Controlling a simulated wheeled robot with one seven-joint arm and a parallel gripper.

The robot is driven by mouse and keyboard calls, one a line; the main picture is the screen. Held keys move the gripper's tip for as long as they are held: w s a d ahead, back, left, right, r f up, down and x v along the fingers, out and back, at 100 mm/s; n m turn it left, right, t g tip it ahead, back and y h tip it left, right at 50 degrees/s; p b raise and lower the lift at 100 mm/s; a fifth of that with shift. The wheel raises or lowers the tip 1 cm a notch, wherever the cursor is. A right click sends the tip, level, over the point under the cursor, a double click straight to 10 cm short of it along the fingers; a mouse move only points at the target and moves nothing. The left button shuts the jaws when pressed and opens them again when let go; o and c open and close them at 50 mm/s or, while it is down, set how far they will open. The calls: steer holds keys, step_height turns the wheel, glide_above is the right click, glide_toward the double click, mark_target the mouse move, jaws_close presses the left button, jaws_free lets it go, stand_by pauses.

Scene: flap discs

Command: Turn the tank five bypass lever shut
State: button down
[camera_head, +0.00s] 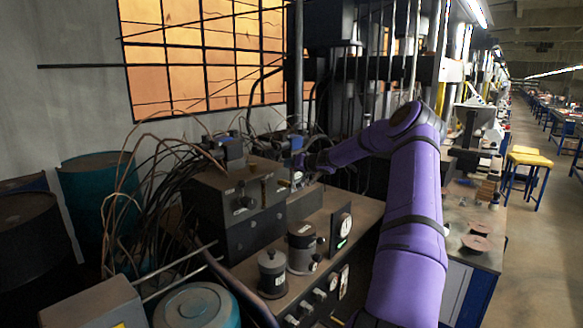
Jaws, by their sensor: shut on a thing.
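My purple arm reaches from the lower right to the machine, and my gripper (297,168) is at its far end, small and dark in the picture. It is by the right end of a grey-brown control box (238,190). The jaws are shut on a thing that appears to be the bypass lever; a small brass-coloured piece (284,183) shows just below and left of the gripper. The fingertips and the lever's exact angle are too small and dark to make out. Small pale labels on the box are not readable.
Loose brown cables (140,190) crowd the left, near a teal drum (92,190). Dark upright posts rise behind. The aisle floor (535,230) at right is open beside yellow stools (530,160).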

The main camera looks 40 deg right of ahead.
steer(key=shift+a+f, duration=0.2)
steer(key=shift+f, duration=0.1)
steer(key=c, duration=0.8)
jaws_free()
steer(key=shift+o, duration=0.2)
steer(key=shift+r, duration=0.15)
steer(key=shift+s+d+r, duration=0.15)
steer(key=shift+s+r, duration=0.05)
steer(key=shift+s, duration=0.3)
steer(key=v, duration=0.9)
steer(key=shift+s, duration=0.4)
steer(key=shift+r, duration=0.1)
